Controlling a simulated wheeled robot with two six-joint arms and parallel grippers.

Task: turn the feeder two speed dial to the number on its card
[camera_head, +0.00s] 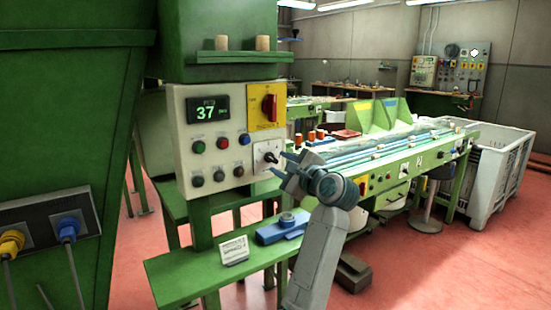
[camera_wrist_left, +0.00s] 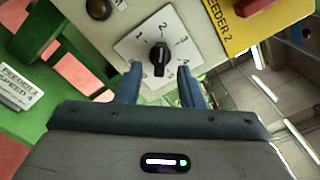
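The feeder two speed dial (camera_head: 268,157) is a black knob on a white plate at the lower right of the grey control panel. In the left wrist view the knob (camera_wrist_left: 159,58) has a white mark facing up, near the 2 of its printed scale. My left gripper (camera_head: 280,164) is open in front of the dial, its blue fingers on either side of the knob; I cannot tell whether they touch it. The card (camera_head: 233,250) stands on the green shelf below the panel. In the left wrist view the card (camera_wrist_left: 20,90) seems to read FEEDER 2, SPEED 4. My right gripper is out of view.
A yellow plate with a red switch (camera_head: 269,108) sits just above the dial. Several push buttons (camera_head: 222,144) and a display (camera_head: 208,109) reading 37 share the panel. A blue object (camera_head: 282,229) lies on the green shelf (camera_head: 180,278).

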